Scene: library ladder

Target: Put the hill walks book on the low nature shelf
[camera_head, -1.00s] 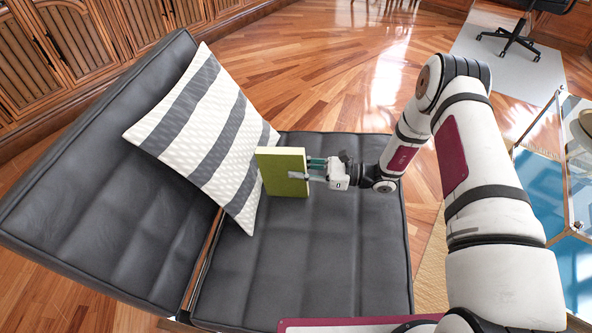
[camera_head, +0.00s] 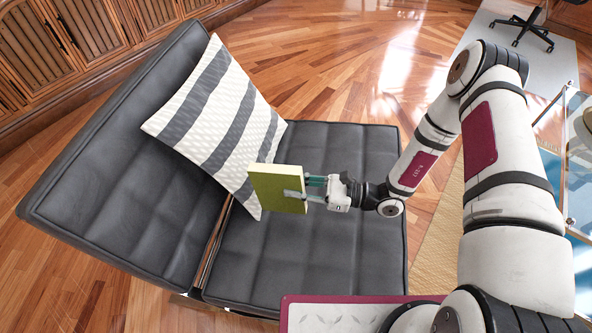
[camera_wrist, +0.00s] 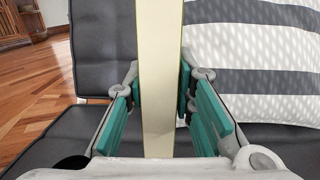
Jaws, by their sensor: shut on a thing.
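A green book (camera_head: 276,189) is held upright in my gripper (camera_head: 305,189), above the seat of the dark leather chair and in front of the striped pillow. I cannot read a title on it. In the wrist view the book (camera_wrist: 155,80) shows as a pale page edge standing between the teal finger pads of my gripper (camera_wrist: 158,95), which are shut on it from both sides. No nature shelf can be made out in these views.
The dark chair (camera_head: 330,240) fills the middle, with a striped pillow (camera_head: 222,120) leaning on its backrest. Wooden cabinets (camera_head: 75,45) stand at the back left. A glass table (camera_head: 575,160) is at the right. Wooden floor (camera_head: 330,70) lies open behind the chair.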

